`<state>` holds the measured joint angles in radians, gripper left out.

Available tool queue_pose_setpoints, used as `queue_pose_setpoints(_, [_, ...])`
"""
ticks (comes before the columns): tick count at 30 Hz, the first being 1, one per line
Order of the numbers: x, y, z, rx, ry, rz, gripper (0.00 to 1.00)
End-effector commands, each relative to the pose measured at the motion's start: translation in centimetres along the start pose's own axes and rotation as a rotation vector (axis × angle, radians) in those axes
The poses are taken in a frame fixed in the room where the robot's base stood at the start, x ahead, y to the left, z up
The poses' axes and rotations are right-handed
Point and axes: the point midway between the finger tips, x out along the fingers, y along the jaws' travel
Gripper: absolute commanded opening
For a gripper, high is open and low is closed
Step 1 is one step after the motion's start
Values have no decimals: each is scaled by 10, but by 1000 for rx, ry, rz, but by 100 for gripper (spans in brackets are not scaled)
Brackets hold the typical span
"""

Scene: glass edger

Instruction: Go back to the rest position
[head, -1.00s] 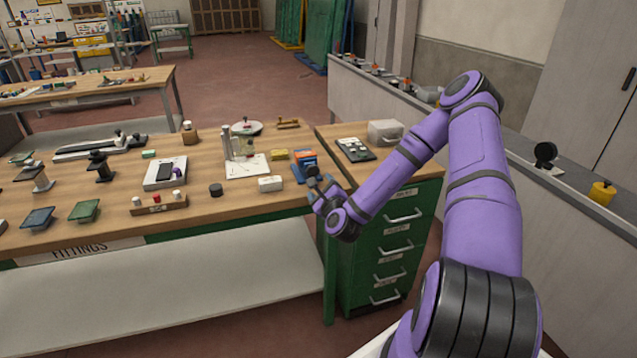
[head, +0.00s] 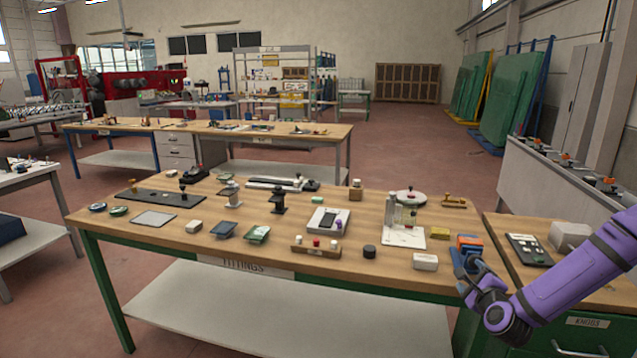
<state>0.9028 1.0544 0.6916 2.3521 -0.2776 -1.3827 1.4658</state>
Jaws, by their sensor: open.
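My gripper (head: 468,275) is at the lower right of the head view, at the right end of the wooden workbench (head: 380,288). My purple arm reaches in to it from the right edge. The gripper is open. It is close to an orange and blue block-like item (head: 468,243) near the bench's right end; I cannot tell whether they touch. The fingertips are small and partly hidden by the wrist.
Fittings cover the bench: a white box (head: 425,262), a black puck (head: 369,251), a stand on a white plate (head: 404,236). A drawer cabinet (head: 587,321) with a grey box (head: 571,236) stands right. Open floor (head: 400,138) lies behind.

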Motion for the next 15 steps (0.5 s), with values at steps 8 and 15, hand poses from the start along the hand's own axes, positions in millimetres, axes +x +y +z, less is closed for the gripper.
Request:
queue_pose_setpoints(8, [-3, -15, 43, -411, -84, 221, 73])
queue_pose_setpoints(15, [-18, -35, 74, -740, -135, 380, 73])
